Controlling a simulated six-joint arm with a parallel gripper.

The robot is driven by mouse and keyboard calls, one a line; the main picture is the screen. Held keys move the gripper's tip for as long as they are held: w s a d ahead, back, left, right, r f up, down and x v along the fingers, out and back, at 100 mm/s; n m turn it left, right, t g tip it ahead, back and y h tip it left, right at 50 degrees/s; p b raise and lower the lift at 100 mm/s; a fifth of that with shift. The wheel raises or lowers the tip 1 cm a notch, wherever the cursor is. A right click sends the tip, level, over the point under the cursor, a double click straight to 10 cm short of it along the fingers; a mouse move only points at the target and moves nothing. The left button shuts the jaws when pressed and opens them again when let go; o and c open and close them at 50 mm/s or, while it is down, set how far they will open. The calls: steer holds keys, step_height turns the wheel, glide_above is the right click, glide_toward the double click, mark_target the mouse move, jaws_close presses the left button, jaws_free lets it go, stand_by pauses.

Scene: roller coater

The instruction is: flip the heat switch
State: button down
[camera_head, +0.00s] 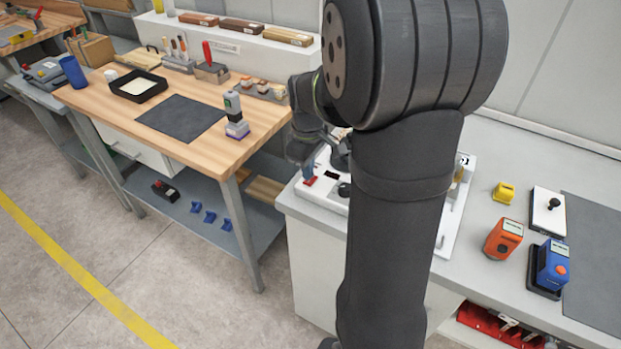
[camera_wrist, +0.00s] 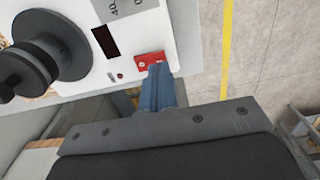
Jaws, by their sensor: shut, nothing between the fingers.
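The red heat switch (camera_wrist: 148,59) sits on the white panel of the coater (camera_wrist: 113,62), beside a dark display (camera_wrist: 105,41). My gripper (camera_wrist: 158,72) is shut and empty, its blue fingers together at the switch's lower edge in the wrist view. The fingertips overlap part of the switch; I cannot tell whether they touch it. In the head view the red switch (camera_head: 310,181) shows at the front left of the coater (camera_head: 328,192), just below the fingertips (camera_head: 309,174). My arm hides much of the coater. Which way the switch is set is unclear.
Dark round knobs (camera_wrist: 62,45) stand left of the switch in the wrist view. An orange device (camera_head: 503,239), a blue device (camera_head: 552,266) and a yellow block (camera_head: 503,193) are on the grey counter at right. A wooden bench (camera_head: 205,150) stands at left.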

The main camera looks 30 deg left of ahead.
steer(key=shift+f, duration=0.9)
stand_by(0.4)
steer(key=shift+r, duration=3.5)
step_height(320, 180, down, 7)
steer(key=shift+r, duration=0.1)
